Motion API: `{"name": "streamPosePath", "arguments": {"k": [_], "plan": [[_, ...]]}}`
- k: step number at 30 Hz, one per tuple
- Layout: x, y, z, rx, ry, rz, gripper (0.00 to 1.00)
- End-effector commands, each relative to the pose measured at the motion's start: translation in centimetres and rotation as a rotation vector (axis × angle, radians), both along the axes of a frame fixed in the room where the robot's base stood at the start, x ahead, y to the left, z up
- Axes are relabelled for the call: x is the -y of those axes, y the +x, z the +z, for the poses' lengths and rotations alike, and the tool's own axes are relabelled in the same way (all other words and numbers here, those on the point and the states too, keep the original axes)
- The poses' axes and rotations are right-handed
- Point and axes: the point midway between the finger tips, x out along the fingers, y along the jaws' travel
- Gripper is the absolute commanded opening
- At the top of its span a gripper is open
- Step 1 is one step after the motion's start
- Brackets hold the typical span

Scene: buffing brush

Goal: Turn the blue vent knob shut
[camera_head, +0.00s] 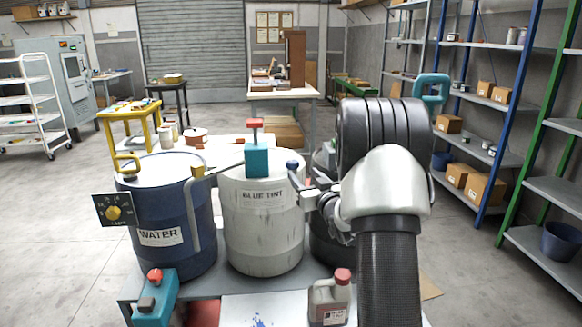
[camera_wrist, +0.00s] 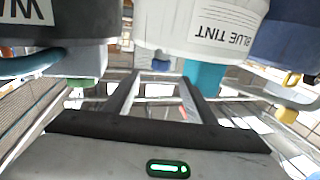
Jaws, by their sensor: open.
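The blue vent knob (camera_head: 292,164) is a small dark blue knob on the top right of the white drum labelled BLUE TINT (camera_head: 264,225). My gripper (camera_head: 303,184) is open beside the drum's upper right edge, close to the knob. In the wrist view, which is upside down, the knob (camera_wrist: 161,65) appears between and just past the two fingertips (camera_wrist: 160,77), with nothing held. I cannot tell whether either finger touches it. My arm hides part of the dark drum to the right.
A teal fitting with a red handle (camera_head: 257,155) rises from the white drum's lid. A grey jug with a red cap (camera_head: 329,302) stands in front. Shelves (camera_head: 545,190) line the right.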

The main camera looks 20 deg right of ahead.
Motion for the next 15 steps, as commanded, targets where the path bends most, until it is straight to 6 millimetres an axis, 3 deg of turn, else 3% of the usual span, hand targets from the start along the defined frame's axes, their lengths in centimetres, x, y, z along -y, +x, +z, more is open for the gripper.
{"name": "streamPosePath", "arguments": {"k": [9,15], "plan": [[0.2,6.9,-0.2,0.000,0.000,0.002,0.51],[0.3,9.6,-0.1,0.000,0.000,0.001,0.51]]}}
